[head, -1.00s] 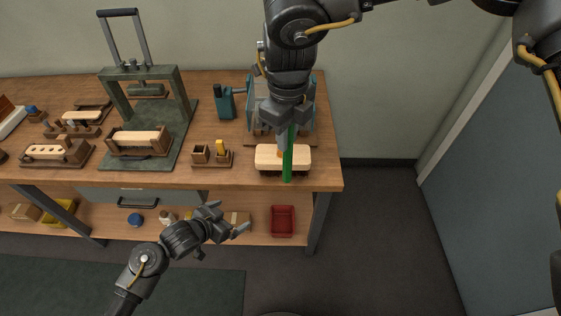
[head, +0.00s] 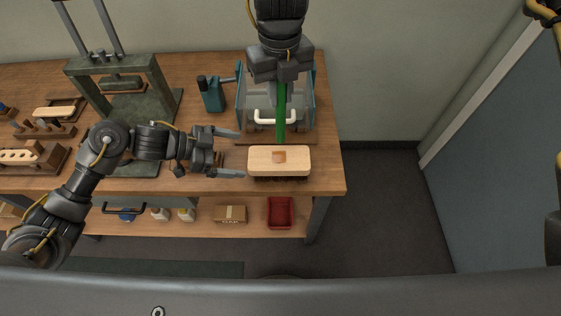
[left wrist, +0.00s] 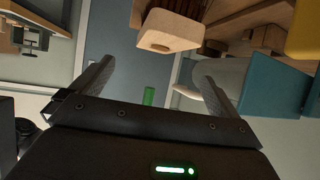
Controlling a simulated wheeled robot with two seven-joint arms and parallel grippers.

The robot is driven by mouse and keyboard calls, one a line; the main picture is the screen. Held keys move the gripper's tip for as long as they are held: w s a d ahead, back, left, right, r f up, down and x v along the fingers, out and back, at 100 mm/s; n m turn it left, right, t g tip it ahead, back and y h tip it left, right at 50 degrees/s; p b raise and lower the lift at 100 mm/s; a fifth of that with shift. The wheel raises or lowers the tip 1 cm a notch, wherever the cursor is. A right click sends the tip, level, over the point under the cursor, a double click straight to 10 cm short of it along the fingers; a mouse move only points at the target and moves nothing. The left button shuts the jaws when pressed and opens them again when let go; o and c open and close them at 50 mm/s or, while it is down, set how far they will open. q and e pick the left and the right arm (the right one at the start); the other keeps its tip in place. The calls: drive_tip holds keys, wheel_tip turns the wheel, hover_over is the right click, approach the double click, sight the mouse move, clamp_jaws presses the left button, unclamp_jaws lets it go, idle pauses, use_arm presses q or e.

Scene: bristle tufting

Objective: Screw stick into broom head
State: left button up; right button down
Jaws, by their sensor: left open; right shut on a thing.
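The broom head (head: 262,164) is a pale wooden block near the table's front edge, with a brown-orange spot on its top. It also shows at the top of the left wrist view (left wrist: 170,32). My right gripper (head: 278,82) is shut on the green stick (head: 281,118), which appears behind the block in the head view and apart from its top spot. The stick's upper part is hidden by the gripper. My left gripper (head: 241,153) is open and empty, just left of the block, fingers pointing toward it.
A clear-sided teal fixture (head: 309,95) with a white handle (head: 275,121) stands behind the block. A teal device (head: 212,95) and a dark green press (head: 158,83) stand to the left. A red bin (head: 280,213) and a cardboard box (head: 229,214) are on the lower shelf.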

sight(271, 158)
use_arm(q)
drive_tip(key=x, duration=1)
drive_tip(key=shift+w+d+f, duration=0.15)
drive_tip(key=shift+w+f, duration=0.15)
drive_tip(key=shift+d+f, duration=0.25)
drive_tip(key=shift+d, duration=0.25)
use_arm(e)
drive_tip(key=shift+w+a, duration=0.15)
drive_tip(key=shift+a, duration=0.05)
use_arm(q)
drive_tip(key=shift+w, duration=0.1)
use_arm(e)
drive_tip(key=shift+f, duration=0.1)
use_arm(q)
drive_tip(key=c, duration=1.3)
drive_tip(key=shift+c, duration=0.2)
use_arm(e)
wheel_tip(271, 158, down, 5)
drive_tip(key=shift+w, duration=0.15)
use_arm(q)
drive_tip(key=shift+f, duration=0.1)
use_arm(e)
drive_tip(key=shift+f, duration=0.1)
